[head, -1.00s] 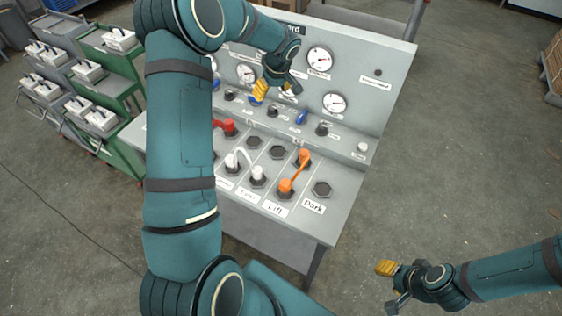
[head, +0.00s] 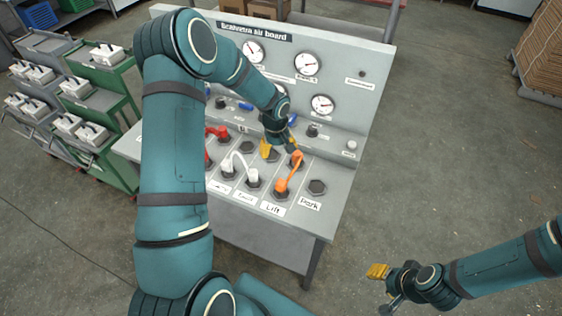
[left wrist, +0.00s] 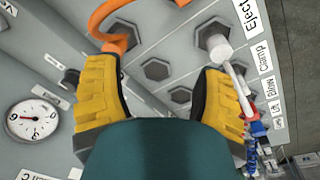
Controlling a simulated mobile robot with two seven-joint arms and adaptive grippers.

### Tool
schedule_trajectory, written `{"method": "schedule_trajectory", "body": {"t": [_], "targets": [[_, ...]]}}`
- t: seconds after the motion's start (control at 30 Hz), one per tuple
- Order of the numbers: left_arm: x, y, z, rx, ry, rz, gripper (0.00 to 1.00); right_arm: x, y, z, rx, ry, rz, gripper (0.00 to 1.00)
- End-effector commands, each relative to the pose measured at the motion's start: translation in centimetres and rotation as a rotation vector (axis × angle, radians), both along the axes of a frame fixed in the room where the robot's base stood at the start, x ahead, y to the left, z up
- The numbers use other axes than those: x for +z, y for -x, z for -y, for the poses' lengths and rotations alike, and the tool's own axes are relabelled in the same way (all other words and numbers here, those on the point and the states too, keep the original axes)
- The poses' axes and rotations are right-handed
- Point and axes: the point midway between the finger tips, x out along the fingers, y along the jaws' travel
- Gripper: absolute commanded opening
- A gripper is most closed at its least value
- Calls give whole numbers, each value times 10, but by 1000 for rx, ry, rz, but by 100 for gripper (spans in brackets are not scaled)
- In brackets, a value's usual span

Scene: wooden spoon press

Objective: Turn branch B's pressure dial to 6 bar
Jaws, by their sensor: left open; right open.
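The grey air board (head: 340,75) carries white pressure gauges, including an upper one (head: 306,63) and a lower right one (head: 323,105). Dark knobs sit below them, one at the right (head: 312,130) and one at the left (head: 221,102). I cannot read which is branch B's dial; my left arm hides part of that row. My left gripper (head: 280,151) is open and empty above the socket deck, near the orange hose. In the left wrist view its yellow fingers (left wrist: 161,100) stand apart, with a gauge (left wrist: 33,118) at the left. My right gripper (head: 382,286) is open, far from the board.
An orange hose (head: 291,175), a white hose (head: 240,162) and a red piece (head: 217,132) sit on the deck's hexagonal sockets. An empty socket (head: 317,187) is by the Park label. Green carts (head: 105,79) with white boxes stand left.

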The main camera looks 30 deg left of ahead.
Motion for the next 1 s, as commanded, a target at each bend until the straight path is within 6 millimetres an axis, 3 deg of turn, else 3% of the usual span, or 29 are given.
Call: {"method": "schedule_trajectory", "body": {"t": [0.3, 1.0], "targets": [[-19, 13, 23, -62, 52, -4, 68, 0, 0, 0, 0, 0, 0, 47], [-25, 17, 32, -82, 68, -3, 68, -2, 0, 0, 0, 0, 0, 47]]}}
